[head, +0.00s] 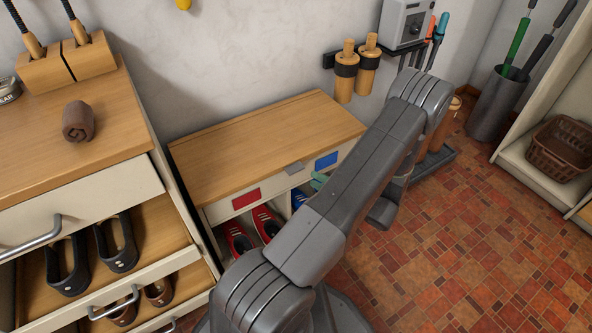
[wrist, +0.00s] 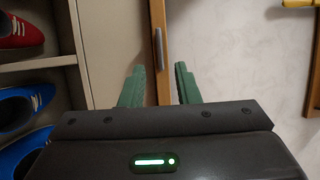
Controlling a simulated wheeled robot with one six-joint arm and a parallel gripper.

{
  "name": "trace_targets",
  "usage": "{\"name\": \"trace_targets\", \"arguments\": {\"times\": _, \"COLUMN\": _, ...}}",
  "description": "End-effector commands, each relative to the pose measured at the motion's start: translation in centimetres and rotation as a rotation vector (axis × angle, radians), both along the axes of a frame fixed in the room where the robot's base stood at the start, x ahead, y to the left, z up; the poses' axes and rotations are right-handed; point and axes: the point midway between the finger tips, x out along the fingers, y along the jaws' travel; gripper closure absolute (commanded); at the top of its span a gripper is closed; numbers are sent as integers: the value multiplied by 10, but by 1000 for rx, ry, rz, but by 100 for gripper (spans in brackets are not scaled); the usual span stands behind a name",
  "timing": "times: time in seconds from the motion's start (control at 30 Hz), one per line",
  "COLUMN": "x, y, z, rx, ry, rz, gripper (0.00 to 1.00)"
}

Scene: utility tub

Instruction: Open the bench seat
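The bench seat (head: 265,135) is a low cabinet with a light wooden lid, which lies flat and closed against the wall. A small grey tab handle (head: 294,168) sits at the middle of the lid's front edge. In the wrist view the lid (wrist: 163,18) appears edge-on as an upright wooden strip with the grey handle (wrist: 158,48) on it. My gripper (wrist: 160,70) is open and empty, its green fingers on either side of that strip in the picture, the handle just past the tips. In the head view my arm hides most of the gripper; one green finger (head: 318,182) shows.
Red shoes (head: 252,230) and blue shoes (wrist: 25,148) stand in the bench's open compartments. A shoe cabinet (head: 85,195) stands close on the left. Two wooden-handled items (head: 356,70) hang on the wall right of the lid. The tiled floor (head: 470,250) at right is clear.

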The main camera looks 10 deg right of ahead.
Motion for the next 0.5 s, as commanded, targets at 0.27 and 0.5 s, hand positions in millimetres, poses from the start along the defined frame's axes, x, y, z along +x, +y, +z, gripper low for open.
{"name": "trace_targets", "arguments": {"times": 0.27, "x": 42, "y": 39, "z": -2, "rx": -1, "ry": -1, "rz": 3, "gripper": 71}}
{"name": "trace_targets", "arguments": {"times": 0.5, "x": 62, "y": 57, "z": -1, "rx": -1, "ry": -1, "rz": 1, "gripper": 71}}
